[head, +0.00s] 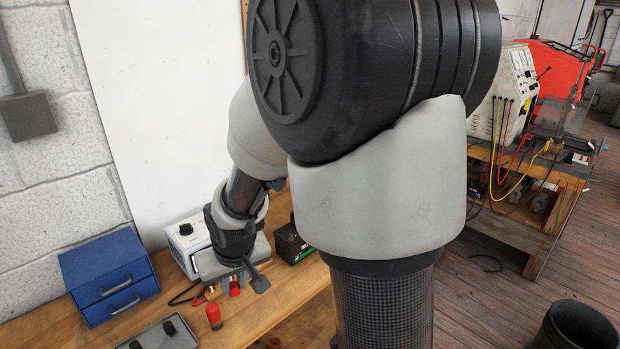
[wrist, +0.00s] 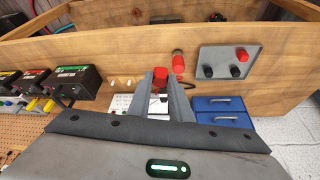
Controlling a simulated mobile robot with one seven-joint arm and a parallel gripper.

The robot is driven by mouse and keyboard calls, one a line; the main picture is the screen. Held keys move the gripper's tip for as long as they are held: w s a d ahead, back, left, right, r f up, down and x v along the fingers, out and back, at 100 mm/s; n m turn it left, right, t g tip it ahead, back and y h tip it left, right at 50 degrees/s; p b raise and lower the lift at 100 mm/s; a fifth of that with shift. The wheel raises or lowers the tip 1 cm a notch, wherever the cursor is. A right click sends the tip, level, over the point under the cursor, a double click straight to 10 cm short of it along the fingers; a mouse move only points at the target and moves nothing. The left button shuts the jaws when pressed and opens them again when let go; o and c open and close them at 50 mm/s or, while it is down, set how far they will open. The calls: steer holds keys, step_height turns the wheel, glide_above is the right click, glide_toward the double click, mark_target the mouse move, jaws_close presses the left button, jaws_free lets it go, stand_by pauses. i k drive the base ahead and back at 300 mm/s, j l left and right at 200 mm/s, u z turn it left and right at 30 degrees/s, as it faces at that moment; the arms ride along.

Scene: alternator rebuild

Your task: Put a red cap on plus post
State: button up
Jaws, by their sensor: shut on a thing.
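My gripper (wrist: 161,76) is shut on a red cap (wrist: 160,75), which shows between the two grey fingertips. In the head view my gripper (head: 236,287) is low over the wooden bench, with red (head: 235,288) at its fingers. Another red cylinder (head: 213,314) stands apart on the bench; it also shows in the wrist view (wrist: 178,63). A black battery (head: 291,244) with a green label is partly hidden behind my arm. Several batteries (wrist: 78,80) line up at left in the wrist view. I cannot tell which post is the plus post.
A grey tray (wrist: 226,50) holds a red cap (wrist: 242,55) and black caps (wrist: 208,71). A blue drawer box (head: 108,275) stands at the bench's left, against the wall. A white instrument box (head: 183,237) is behind my gripper.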

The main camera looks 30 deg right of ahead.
mark_target(169, 328)
steer(key=l+u, duration=0.7)
steer(key=l, duration=0.2)
steer(key=k+l+u, duration=0.2)
steer(key=l, duration=2)
